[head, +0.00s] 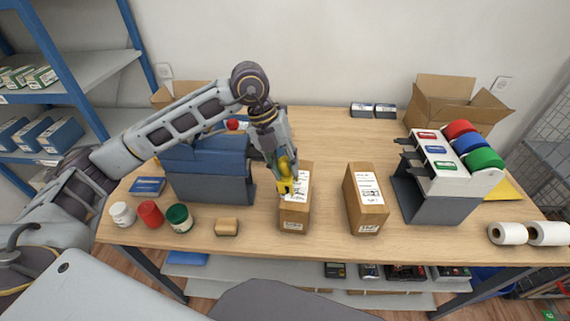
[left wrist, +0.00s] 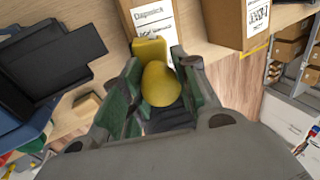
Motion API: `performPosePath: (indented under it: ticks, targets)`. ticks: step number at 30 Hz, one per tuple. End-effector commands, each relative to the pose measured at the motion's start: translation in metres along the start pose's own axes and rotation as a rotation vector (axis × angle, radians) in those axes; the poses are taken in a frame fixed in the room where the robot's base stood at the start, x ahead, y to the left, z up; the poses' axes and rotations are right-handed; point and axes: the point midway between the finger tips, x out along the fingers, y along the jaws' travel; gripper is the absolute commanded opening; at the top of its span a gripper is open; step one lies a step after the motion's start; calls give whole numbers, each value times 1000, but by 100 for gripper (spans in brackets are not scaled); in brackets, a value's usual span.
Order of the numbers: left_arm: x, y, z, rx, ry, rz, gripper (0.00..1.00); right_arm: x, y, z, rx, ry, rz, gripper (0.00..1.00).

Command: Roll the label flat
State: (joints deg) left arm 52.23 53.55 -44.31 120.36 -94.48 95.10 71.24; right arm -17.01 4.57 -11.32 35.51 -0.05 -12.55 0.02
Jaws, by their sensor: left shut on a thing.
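My left gripper (head: 284,168) is shut on a yellow hand roller (head: 285,186), which also shows between the fingers in the left wrist view (left wrist: 160,84). The roller is at the left side of a cardboard box (head: 293,213) that stands on the counter. A white label (head: 301,186) lies on the top of this box and reaches towards its front edge. The roller and gripper hide part of the label. In the left wrist view the label (left wrist: 154,18) shows just beyond the roller. I cannot tell whether the roller touches it. My right gripper is not in view.
A second labelled box (head: 367,211) stands to the right. A label dispenser (head: 432,180) with coloured rolls is further right. A blue and grey machine (head: 213,170) stands left, with a sponge-like block (head: 227,227) and jars (head: 179,218) in front. The counter between the boxes is clear.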

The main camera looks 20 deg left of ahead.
Motion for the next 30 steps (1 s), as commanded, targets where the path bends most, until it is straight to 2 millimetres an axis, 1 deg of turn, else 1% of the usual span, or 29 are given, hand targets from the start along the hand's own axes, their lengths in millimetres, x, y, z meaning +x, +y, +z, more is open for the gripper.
performPosePath:
  ticks: [13,17,24,30]
  targets:
    - [2,-1,-1,0,2,2,0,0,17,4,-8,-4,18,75]
    - [4,-5,-1,0,2,2,0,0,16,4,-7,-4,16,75]
    - [7,-14,-3,0,4,3,0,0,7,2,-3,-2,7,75]
    - [8,-15,-3,-1,4,4,0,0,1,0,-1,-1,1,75]
